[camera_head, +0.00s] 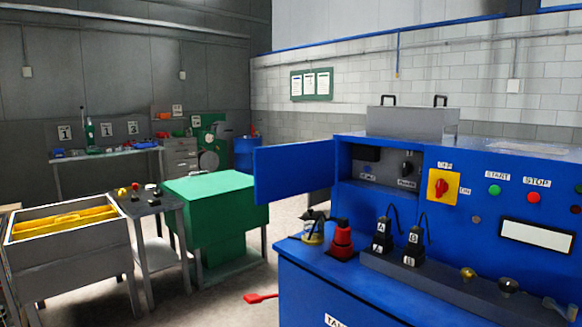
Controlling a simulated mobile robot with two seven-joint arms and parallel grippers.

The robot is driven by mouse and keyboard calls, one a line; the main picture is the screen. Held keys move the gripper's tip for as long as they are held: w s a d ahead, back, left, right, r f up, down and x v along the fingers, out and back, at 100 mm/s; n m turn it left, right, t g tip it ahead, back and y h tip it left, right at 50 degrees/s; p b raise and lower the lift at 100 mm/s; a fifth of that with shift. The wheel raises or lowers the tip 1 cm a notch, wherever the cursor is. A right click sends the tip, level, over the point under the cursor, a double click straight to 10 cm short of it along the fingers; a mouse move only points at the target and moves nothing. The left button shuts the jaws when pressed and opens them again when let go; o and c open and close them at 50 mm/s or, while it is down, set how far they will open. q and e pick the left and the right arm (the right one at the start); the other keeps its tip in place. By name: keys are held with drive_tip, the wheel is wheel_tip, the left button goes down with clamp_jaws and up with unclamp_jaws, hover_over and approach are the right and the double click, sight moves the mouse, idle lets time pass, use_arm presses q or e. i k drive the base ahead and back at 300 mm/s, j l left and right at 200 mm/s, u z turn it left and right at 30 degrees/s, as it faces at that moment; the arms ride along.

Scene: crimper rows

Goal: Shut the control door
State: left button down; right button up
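The control door (294,170) is a flat blue panel on the left side of the blue control cabinet (465,165). It stands open, swung out to the left from the cabinet's left edge. Behind its opening is a recess (378,170) with a black box, a small blue button and a black knob.
A red-topped object, a small jar and black labelled handles (383,240) stand on the blue counter (300,255) below the recess. A green cabinet (215,210) stands left of the door. A red tool (260,298) lies on the otherwise clear floor.

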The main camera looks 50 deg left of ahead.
sight(281, 172)
drive_tip(key=j, duration=0.6)
drive_tip(key=k+j, duration=0.1)
drive_tip(key=j, duration=0.45)
drive_tip(key=j+z, duration=0.1)
drive_tip(key=j, duration=0.5)
drive_tip(key=k+j, duration=0.15)
drive_tip(key=j, duration=1)
drive_tip(key=k+j+z, duration=0.1)
drive_tip(key=j, duration=0.45)
drive_tip(key=k+j, duration=0.1)
drive_tip(key=j, duration=0.5)
drive_tip(key=k+j, duration=0.1)
drive_tip(key=j, duration=0.45)
drive_tip(key=z, duration=0.05)
